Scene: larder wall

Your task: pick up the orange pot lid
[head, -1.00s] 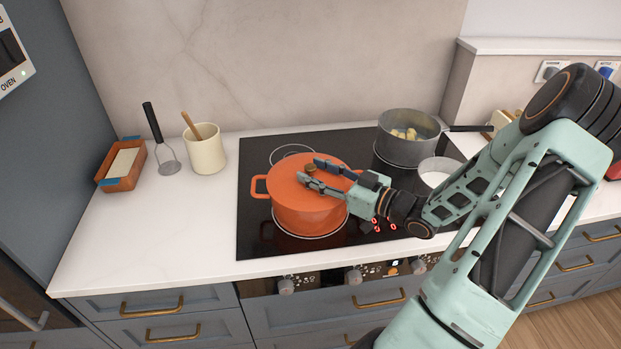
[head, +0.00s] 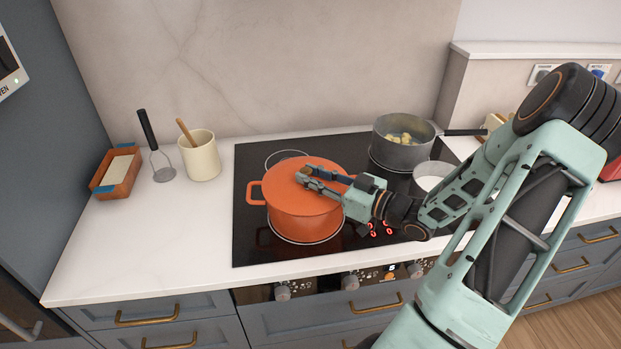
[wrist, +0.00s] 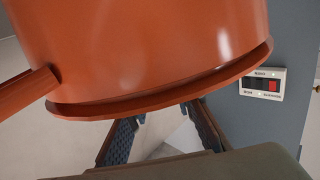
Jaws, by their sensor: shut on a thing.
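The orange pot lid (head: 286,169) is on the orange pot (head: 300,222), on the left front of the hob. My gripper (head: 303,173) reaches in from the right over the lid, and its fingers are shut on the lid's small knob, which they mostly hide. The lid looks level, and no clear gap shows between it and the pot. In the wrist view the lid's rim (wrist: 165,98) and the pot's side (wrist: 140,45) fill the upper part. My fingers (wrist: 163,128) show below the rim there; the knob is hidden.
A grey pan (head: 400,154) with yellowish pieces stands at the back right of the black hob (head: 252,246), beside a white pot (head: 436,170). A cream crock (head: 200,158), a masher (head: 160,160) and a terracotta dish (head: 118,186) are on the left. The left front counter is clear.

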